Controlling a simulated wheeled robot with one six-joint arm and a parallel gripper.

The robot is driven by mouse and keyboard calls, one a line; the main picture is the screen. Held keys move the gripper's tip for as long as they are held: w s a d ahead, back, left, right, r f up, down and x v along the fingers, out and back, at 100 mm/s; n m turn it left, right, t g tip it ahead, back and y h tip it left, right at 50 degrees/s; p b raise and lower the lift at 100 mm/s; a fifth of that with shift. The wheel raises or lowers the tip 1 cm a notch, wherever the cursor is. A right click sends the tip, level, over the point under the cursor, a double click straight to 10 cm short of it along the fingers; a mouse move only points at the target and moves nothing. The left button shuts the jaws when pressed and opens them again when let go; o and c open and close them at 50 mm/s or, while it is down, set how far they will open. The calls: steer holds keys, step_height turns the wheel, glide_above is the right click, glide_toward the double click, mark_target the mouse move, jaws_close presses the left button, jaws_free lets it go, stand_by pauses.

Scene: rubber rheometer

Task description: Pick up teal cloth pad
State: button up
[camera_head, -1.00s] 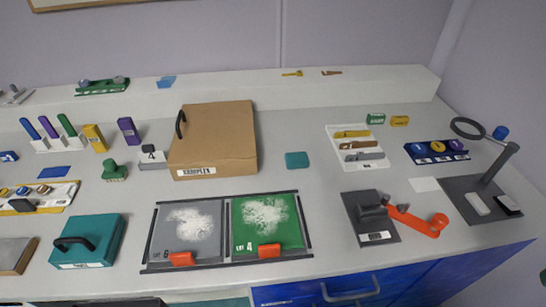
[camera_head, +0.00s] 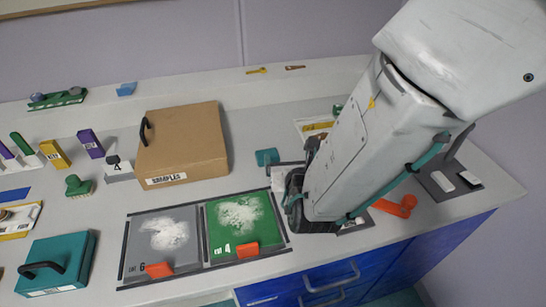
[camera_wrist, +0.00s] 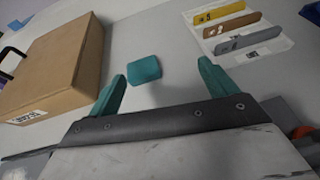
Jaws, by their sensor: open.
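The teal cloth pad (camera_wrist: 145,70) lies flat on the grey bench, just beyond my gripper in the wrist view. The pad sits ahead of the fingertips, nearer the left finger. In the head view the fingers are mostly hidden behind my arm.
A cardboard samples box (camera_head: 182,145) stands left of the pad. A white tray with coloured strips (camera_wrist: 238,28) lies to the right. Two powder mats, grey (camera_head: 160,240) and green (camera_head: 238,222), lie in front. The bench around the pad is clear.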

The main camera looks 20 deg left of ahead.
steer(key=s+a+f+n, duration=0.1)
steer(key=a+f+g+y, duration=0.1)
steer(key=shift+s+a+f+n, duration=0.1)
steer(key=shift+s+a+n, duration=0.25)
steer(key=shift+n, duration=0.05)
steer(key=x, duration=0.7)
steer(key=shift+a+f, duration=0.15)
steer(key=shift+f, duration=0.1)
steer(key=c, duration=1.1)
steer(key=shift+o, duration=0.2)
